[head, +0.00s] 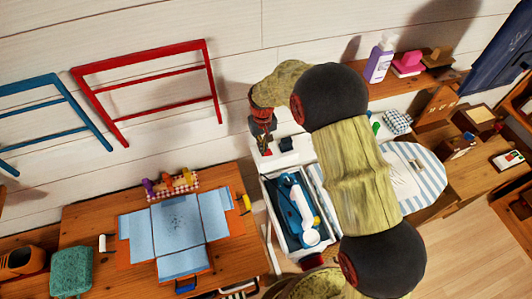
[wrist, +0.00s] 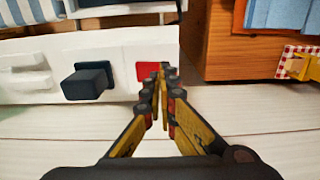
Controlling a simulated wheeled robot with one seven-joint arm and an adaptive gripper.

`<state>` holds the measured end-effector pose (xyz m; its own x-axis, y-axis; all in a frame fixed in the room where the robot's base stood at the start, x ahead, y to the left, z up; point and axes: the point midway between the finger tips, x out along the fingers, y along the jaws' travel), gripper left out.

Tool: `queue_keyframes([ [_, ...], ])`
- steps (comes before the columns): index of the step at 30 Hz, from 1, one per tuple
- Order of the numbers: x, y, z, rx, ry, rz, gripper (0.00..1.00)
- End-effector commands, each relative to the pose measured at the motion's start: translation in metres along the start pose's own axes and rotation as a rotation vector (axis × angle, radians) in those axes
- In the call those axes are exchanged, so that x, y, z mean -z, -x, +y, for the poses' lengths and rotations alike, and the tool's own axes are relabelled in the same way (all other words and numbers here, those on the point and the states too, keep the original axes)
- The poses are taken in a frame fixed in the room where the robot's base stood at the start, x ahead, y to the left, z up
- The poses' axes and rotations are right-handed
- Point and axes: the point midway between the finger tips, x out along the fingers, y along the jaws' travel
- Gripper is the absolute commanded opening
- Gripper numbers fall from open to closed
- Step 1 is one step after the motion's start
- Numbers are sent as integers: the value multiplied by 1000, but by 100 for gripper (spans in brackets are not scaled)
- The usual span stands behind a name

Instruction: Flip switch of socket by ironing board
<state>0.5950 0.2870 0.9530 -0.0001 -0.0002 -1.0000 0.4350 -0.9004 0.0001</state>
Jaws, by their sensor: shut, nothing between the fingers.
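A white socket panel (wrist: 115,50) shows in the wrist view, with a red switch (wrist: 147,71) and a dark square plug-like block (wrist: 86,81) on it. My gripper (wrist: 164,76) is shut and empty, its fingertips just at the right of the red switch and partly overlapping it. I cannot tell whether they touch it. In the head view my gripper (head: 264,146) points down beside the dark block (head: 286,144); the switch is not clearly visible there. The ironing board (head: 428,182) has a blue and white striped cover and lies to the right, partly behind my arm.
A box (head: 268,197) holding a blue and white item stands below the socket. A wooden table (head: 85,215) with a blue cloth (head: 178,226) is at left. Red (head: 144,73) and blue (head: 55,98) racks hang on the wall. A purple bottle (head: 379,62) stands on a shelf.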

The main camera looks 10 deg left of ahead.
Motion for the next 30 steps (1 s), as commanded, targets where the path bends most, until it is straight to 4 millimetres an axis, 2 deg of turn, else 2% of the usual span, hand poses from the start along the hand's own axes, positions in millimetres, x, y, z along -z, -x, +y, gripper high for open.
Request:
queue_keyframes([
  [30, 0, -14, 0, 0, 0, 0, 0],
])
